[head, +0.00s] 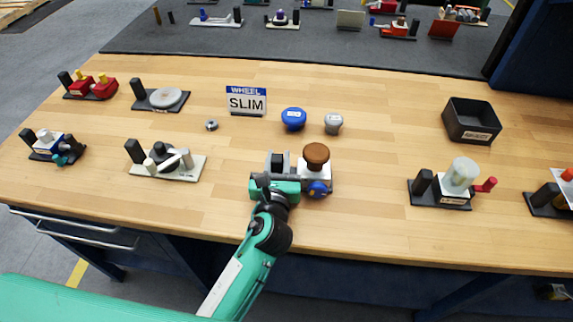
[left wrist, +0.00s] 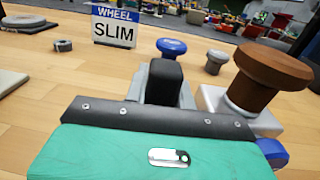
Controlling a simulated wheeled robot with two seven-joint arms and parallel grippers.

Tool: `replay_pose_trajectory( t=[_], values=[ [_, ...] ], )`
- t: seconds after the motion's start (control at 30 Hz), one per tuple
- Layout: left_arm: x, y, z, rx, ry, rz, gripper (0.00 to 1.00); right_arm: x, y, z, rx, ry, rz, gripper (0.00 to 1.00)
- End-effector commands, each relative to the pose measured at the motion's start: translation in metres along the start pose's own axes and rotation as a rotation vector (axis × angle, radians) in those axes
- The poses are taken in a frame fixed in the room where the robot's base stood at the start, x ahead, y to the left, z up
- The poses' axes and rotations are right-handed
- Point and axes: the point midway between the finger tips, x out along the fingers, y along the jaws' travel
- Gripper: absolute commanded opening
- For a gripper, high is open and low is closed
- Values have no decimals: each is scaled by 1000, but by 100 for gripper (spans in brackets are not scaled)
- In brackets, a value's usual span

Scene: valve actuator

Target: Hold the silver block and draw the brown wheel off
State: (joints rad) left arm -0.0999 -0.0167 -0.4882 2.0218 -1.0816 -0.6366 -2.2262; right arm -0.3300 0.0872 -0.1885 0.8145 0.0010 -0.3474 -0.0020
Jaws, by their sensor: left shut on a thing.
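The brown wheel (head: 316,152) sits upright on top of the silver block (head: 318,174), and a blue knob (head: 318,189) is on the block's near side. A black post (head: 280,160) stands just left of the block. My left gripper (head: 281,168) is shut on this post, with grey fingers on both sides. In the left wrist view the black post (left wrist: 165,80) is between the fingers, with the brown wheel (left wrist: 265,78) and silver block (left wrist: 215,98) to the right, apart from them. The gripper hides the base below. My right gripper is not in view.
A "WHEEL SLIM" sign (head: 246,101), a blue wheel (head: 294,119), a grey wheel (head: 333,123) and a ring (head: 211,126) stand behind. A black bin (head: 472,120) is at right. Other fixtures stand left and right. The wood between the block and the bin is free.

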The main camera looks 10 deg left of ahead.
Motion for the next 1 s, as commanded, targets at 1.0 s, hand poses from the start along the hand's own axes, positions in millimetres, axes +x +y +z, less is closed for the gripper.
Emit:
replay_pose_trajectory(
  t=[1.0],
  values=[
    [0,0,18,-1,-3,-1,0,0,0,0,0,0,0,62]
  ],
)
